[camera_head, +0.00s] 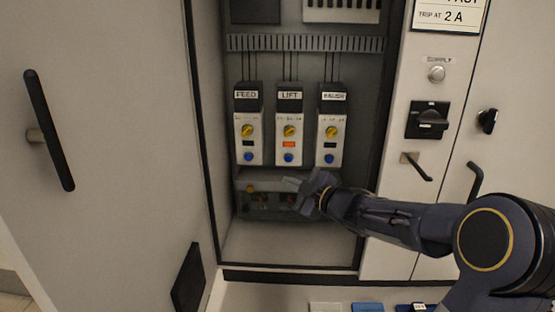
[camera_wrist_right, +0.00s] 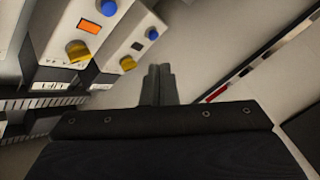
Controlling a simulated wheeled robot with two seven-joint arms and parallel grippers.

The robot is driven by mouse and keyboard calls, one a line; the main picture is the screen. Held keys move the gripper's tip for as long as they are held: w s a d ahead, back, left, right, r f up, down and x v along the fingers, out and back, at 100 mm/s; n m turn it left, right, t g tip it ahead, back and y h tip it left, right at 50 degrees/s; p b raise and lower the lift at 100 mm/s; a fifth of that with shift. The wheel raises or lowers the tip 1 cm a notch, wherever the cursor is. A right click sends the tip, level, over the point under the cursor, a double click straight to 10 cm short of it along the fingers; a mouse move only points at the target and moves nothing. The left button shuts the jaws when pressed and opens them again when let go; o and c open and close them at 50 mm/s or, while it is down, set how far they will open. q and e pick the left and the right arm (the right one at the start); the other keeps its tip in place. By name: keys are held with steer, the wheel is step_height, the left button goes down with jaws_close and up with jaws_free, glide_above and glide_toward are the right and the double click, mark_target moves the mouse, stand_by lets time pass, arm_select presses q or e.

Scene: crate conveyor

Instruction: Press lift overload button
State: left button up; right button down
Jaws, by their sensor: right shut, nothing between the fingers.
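The LIFT overload unit (camera_head: 289,124) is the middle of three white units with black tops inside the open cabinet. It has a yellow dial, an orange-red flag (camera_head: 289,144) and a blue button (camera_head: 288,158). In the right wrist view the orange flag (camera_wrist_right: 89,27) and the LIFT unit's blue button (camera_wrist_right: 107,7) show at the upper left. My left gripper is not in view.
The FEED unit (camera_head: 248,124) stands to the left and a third unit (camera_head: 330,124) to the right, both with dark flags. A terminal row (camera_head: 262,204) lies below. The cabinet door (camera_head: 110,130) stands open at the left. A black rotary switch (camera_head: 428,120) and handles are at the right.

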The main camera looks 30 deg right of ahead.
mark_target(289, 159)
steer(key=shift+d+r, duration=0.1)
steer(key=w+d+p, duration=0.3)
steer(key=w+d, duration=0.1)
steer(key=w, duration=0.3)
steer(key=shift+w+d+p, duration=0.2)
steer(key=shift+d+p, duration=0.05)
steer(key=shift+p, duration=0.15)
steer(key=shift+w, duration=0.1)
stand_by(1.9)
steer(key=shift+w+d+p, duration=0.2)
steer(key=shift+w+p, duration=0.1)
